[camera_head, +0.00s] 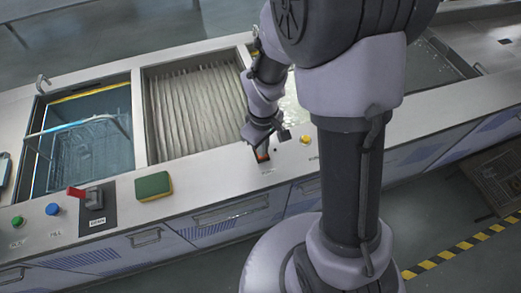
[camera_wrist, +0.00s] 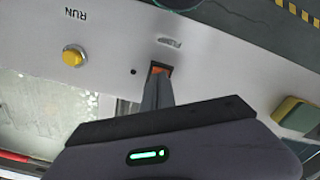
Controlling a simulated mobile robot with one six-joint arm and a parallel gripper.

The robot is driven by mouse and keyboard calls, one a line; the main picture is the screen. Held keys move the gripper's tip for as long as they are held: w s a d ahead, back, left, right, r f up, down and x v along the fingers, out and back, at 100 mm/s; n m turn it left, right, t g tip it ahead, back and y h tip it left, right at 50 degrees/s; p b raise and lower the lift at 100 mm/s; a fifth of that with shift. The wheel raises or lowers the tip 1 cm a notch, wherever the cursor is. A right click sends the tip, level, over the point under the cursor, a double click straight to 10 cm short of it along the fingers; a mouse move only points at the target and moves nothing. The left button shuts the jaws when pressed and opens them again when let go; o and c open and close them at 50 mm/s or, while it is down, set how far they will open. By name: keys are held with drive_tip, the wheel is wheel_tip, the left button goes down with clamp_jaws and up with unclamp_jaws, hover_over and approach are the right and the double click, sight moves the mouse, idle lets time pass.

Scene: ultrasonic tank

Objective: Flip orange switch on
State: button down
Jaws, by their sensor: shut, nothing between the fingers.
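The orange switch (camera_wrist: 160,70) is a small orange rocker in a dark frame, set in the white counter panel. In the wrist view my gripper (camera_wrist: 158,82) is right at it, with its closed fingers covering most of the rocker. Only a strip of orange shows past the tips. In the head view the switch (camera_head: 262,156) shows partly under my gripper (camera_head: 262,147). My gripper is shut and holds nothing. I cannot tell whether the tips press on the rocker, or which way it is tipped.
A yellow button (camera_head: 304,139) marked RUN is beside the switch. Open tanks lie behind.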

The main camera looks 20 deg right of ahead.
drive_tip(key=shift+f+b, duration=0.55)
drive_tip(key=shift+f, duration=0.1)
wheel_tip(320, 180, up, 7)
drive_tip(key=p, duration=0.6)
idle(0.3)
drive_tip(key=s+a+r+m+t+y+b, duration=0.1)
drive_tip(key=s+a+r+m+t+b, duration=0.1)
drive_tip(key=s+r+m, duration=0.3)
drive_tip(key=s+a+r+m+t+y+b, duration=0.1)
drive_tip(key=s+a+r+m+t+b, duration=0.1)
drive_tip(key=s+r+m, duration=0.3)
wheel_tip(320, 180, up, 8)
drive_tip(key=s+t+b, duration=0.1)
drive_tip(key=s, duration=0.2)
drive_tip(key=shift+t, duration=0.4)
